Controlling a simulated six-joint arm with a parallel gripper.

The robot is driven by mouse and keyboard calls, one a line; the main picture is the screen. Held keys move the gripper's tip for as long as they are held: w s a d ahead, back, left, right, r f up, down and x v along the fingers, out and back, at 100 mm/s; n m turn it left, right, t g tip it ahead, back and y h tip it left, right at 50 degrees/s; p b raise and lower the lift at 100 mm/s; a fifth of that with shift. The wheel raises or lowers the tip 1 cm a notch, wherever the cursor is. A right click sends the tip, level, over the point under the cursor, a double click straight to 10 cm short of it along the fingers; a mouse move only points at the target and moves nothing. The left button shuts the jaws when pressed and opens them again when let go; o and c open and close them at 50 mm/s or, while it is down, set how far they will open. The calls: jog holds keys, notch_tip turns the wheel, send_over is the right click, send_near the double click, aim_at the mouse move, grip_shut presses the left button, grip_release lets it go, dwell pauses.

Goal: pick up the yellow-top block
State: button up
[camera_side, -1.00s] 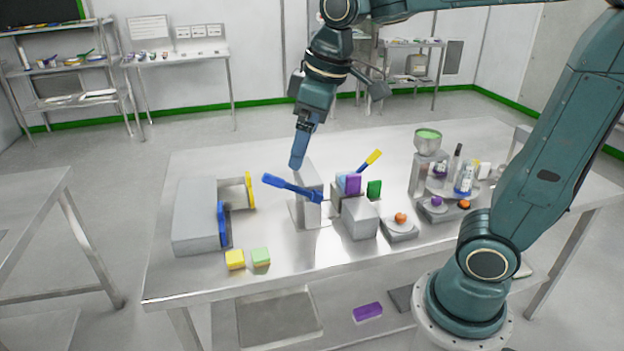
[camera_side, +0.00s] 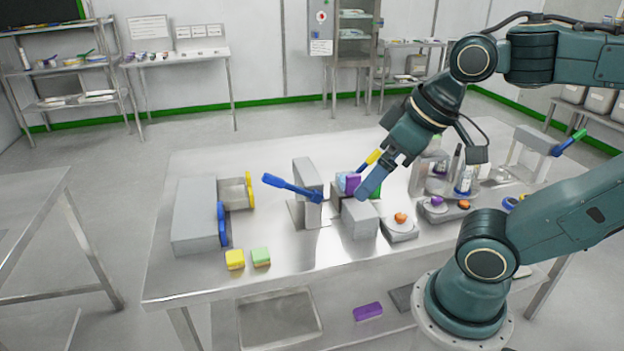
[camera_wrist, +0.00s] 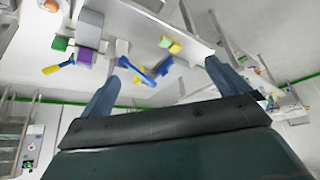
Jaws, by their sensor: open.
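The yellow-top block (camera_side: 235,259) rests on the steel table near its front left edge. A green-top block (camera_side: 261,257) stands just right of it, with a small gap. In the wrist view the yellow-top block (camera_wrist: 175,48) shows small and far off, beside the green-top block (camera_wrist: 165,42). My gripper (camera_side: 367,188) is above the middle of the table, well to the right of the yellow-top block and higher. The wrist view shows both fingers (camera_wrist: 164,72) spread apart with no object held between them.
A grey cabinet (camera_side: 195,220) with blue and yellow handles stands behind the blocks. A grey press with a blue lever (camera_side: 290,188) stands between them and my gripper. A grey box (camera_side: 360,219) is below my gripper. The table front (camera_side: 300,258) right of the blocks is clear.

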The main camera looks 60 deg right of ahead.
jog(key=c, duration=0.8)
jog(key=shift+w, duration=0.15)
jog(key=n+g+y, duration=0.3)
jog(key=n, duration=0.7)
send_over(242, 254)
notch_tip(242, 254, down, 21)
jog(key=shift+f, duration=2.2)
